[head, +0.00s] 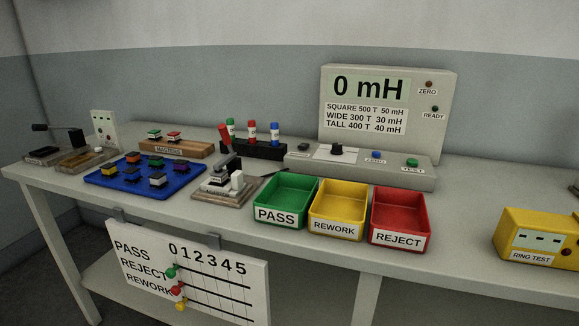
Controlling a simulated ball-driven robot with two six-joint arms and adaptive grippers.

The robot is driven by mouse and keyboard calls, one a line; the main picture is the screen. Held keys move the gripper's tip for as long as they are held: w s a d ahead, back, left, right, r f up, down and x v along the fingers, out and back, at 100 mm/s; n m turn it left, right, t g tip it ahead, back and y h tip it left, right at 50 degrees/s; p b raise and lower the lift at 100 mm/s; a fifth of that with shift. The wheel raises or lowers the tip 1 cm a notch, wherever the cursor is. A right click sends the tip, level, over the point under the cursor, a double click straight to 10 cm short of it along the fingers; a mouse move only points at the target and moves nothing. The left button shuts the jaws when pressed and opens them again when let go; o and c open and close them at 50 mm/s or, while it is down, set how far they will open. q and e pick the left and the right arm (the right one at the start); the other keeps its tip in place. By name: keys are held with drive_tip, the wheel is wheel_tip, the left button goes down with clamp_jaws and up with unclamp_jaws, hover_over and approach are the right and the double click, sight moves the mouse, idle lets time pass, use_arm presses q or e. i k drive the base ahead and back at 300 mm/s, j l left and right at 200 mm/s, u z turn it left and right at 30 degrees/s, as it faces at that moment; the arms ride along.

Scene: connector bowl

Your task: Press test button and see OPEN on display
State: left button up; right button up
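The green test button (412,162) sits on the right part of the grey tester console (310,165), above a small TEST label. The tester's display (368,87) reads "0 mH" on the upright panel behind the console. Below that reading, printed lines list SQUARE, WIDE and TALL values. The word OPEN does not show on the display. A blue ZERO button (375,155) and a black knob (337,149) are left of the test button. Neither of my grippers is in view.
Green PASS (283,216), yellow REWORK (335,223) and red REJECT (398,238) bins stand in front of the console. A toggle-clamp fixture (225,188) and a blue tray (105,178) of parts lie left. A yellow RING TEST box (535,237) stands right, with clear table before it.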

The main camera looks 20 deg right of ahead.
sight(411, 162)
drive_tip(key=z, duration=1.3)
